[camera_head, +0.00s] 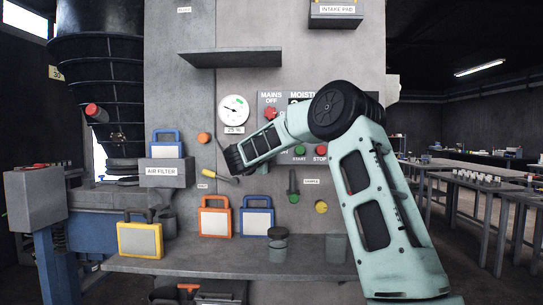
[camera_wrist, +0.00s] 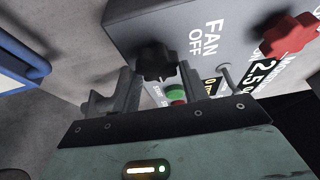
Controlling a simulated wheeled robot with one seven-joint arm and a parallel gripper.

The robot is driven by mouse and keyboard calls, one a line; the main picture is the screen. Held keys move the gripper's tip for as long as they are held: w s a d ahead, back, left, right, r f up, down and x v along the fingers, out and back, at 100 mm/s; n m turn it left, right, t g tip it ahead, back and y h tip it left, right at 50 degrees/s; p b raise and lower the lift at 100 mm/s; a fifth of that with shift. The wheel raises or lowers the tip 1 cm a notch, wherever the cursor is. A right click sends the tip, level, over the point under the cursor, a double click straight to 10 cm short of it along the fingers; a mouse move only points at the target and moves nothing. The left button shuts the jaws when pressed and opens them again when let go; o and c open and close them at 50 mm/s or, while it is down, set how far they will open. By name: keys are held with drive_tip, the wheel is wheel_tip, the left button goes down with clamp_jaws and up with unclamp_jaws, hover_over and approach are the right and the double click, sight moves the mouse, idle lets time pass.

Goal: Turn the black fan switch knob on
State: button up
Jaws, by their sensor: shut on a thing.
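The black fan switch knob (camera_wrist: 155,60) stands out from a grey control box (camera_wrist: 130,20) in the wrist view, beside the printed words "FAN OFF". My gripper (camera_wrist: 157,70) has one finger on each side of the knob and is shut on it. In the head view my arm reaches left across the control box, and my gripper (camera_head: 238,160) is seen from behind at the wall. The fan knob is hidden there.
A red knob (camera_wrist: 288,36) sits right of the fan knob, and a green button (camera_wrist: 176,92) shows beyond my fingers. A shelf (camera_head: 230,58) is above my gripper. Orange (camera_head: 215,203) and blue (camera_head: 257,203) framed panels and a ledge (camera_head: 200,267) are below.

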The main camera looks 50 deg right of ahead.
drive_tip(key=o, duration=0.9)
drive_tip(key=shift+o, duration=0.2)
drive_tip(key=shift+a, duration=0.15)
drive_tip(key=b+v, duration=0.3)
drive_tip(key=v, duration=1.4)
drive_tip(key=shift+r, duration=0.1)
